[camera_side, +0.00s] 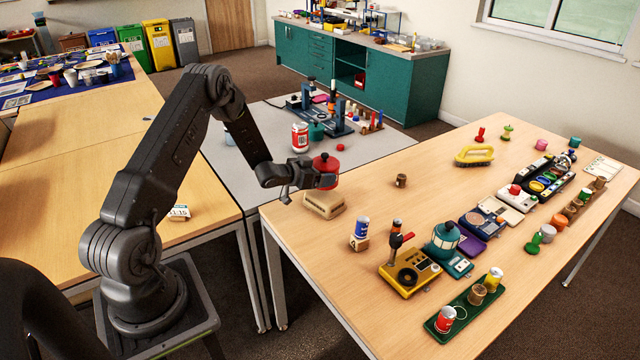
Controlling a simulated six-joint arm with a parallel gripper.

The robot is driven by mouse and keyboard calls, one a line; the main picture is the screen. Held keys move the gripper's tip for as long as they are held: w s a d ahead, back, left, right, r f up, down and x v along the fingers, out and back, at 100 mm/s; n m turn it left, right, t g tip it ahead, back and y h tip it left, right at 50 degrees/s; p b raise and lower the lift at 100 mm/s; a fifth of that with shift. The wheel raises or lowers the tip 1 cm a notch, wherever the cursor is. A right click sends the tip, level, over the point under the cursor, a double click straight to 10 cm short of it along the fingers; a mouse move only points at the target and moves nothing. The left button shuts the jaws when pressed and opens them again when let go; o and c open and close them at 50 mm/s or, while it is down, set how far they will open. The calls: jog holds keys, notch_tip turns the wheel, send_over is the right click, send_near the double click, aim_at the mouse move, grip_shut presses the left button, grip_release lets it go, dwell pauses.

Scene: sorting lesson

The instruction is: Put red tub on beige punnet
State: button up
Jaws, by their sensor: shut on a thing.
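The red tub (326,164) is round with a small knob on top. My gripper (316,178) is shut on it and holds it upright above the beige punnet. The beige punnet (324,208) is a low, light box on the near left corner of the right-hand wooden table. The tub's lower part is close over the punnet's back edge. I cannot tell whether the two touch. The gripper's fingers hide part of the tub's left side.
A small brown pot (401,180) and a blue can (361,230) stand right of the punnet. A yellow device (414,272) and a green tray (462,313) lie nearer the front. A yellow brush (474,155) lies farther back. The table's left edge is close to the punnet.

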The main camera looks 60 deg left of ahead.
jog(key=shift+f, duration=1.9)
jog(key=shift+f, duration=0.1)
jog(key=o, duration=1.3)
jog(key=shift+f, duration=0.1)
jog(key=shift+o, duration=0.2)
